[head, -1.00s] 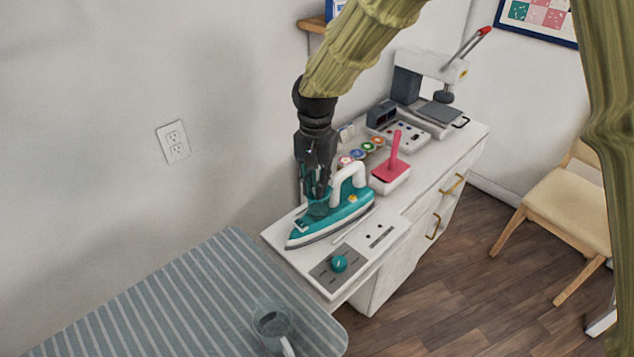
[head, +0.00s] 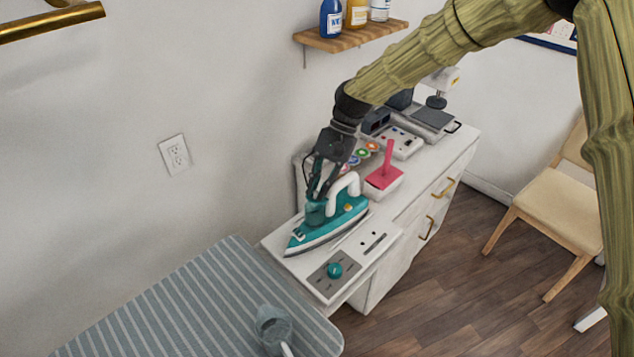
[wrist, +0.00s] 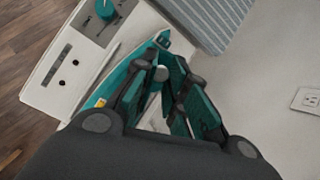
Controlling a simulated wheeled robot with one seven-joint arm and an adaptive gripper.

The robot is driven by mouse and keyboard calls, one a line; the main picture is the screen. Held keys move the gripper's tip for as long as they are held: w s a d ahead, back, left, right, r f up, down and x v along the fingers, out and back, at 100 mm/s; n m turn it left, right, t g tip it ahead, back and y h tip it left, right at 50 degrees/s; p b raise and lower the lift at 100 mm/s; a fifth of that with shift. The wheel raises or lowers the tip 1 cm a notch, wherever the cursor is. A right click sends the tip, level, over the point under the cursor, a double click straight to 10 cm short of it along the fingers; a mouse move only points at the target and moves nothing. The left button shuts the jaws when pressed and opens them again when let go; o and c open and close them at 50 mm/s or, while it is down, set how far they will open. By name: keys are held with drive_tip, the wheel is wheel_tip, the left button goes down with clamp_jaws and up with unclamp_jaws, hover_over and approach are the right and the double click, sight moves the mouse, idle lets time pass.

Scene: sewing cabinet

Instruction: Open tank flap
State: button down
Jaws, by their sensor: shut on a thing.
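A teal and white steam iron (head: 343,220) stands on the white cabinet top, its pointed nose toward the lower left. Its white handle (head: 348,184) arches up to the right of my gripper (head: 313,198). My gripper tilts down onto the teal front part of the iron, ahead of the handle. Its fingers are closed around a small teal part there, which I take to be the tank flap. In the wrist view the iron (wrist: 112,88) shows beside and below the dark fingers (wrist: 166,78). They hide most of the flap, so its angle is unclear.
A panel with a teal knob (head: 335,270) lies in front of the iron. A striped ironing board (head: 190,300) with a grey-blue jug (head: 272,325) is at lower left. The wall with an outlet (head: 174,155) is close behind.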

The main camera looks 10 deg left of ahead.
sight(332, 187)
drive_tip(key=w+g+y, duration=0.1)
drive_tip(key=w+d+g+y, duration=0.1)
drive_tip(key=g, duration=0.1)
drive_tip(key=shift+d+r+p, duration=0.1)
drive_tip(key=shift+d+p, duration=0.05)
drive_tip(key=shift+p, duration=0.25)
drive_tip(key=shift+w+d+f+g+y+b, duration=0.1)
drive_tip(key=shift+w+d+g+y+b, duration=0.15)
drive_tip(key=shift+g+y, duration=0.3)
drive_tip(key=shift+w+d+f+g+y+b, duration=0.1)
drive_tip(key=shift+w+g+y+b, duration=0.25)
drive_tip(key=shift+g, duration=0.45)
drive_tip(key=shift+w+d+g+y+b, duration=0.2)
drive_tip(key=shift+g+y+b, duration=0.1)
drive_tip(key=shift+g+y, duration=0.3)
drive_tip(key=c, duration=1.4)
unclamp_jaws()
drive_tip(key=shift+w, duration=0.1)
drive_tip(key=v, duration=1.1)
drive_tip(key=shift+w, duration=0.2)
drive_tip(key=shift+w+d, duration=0.2)
drive_tip(key=shift+w, duration=0.05)
drive_tip(key=shift+r, duration=0.15)
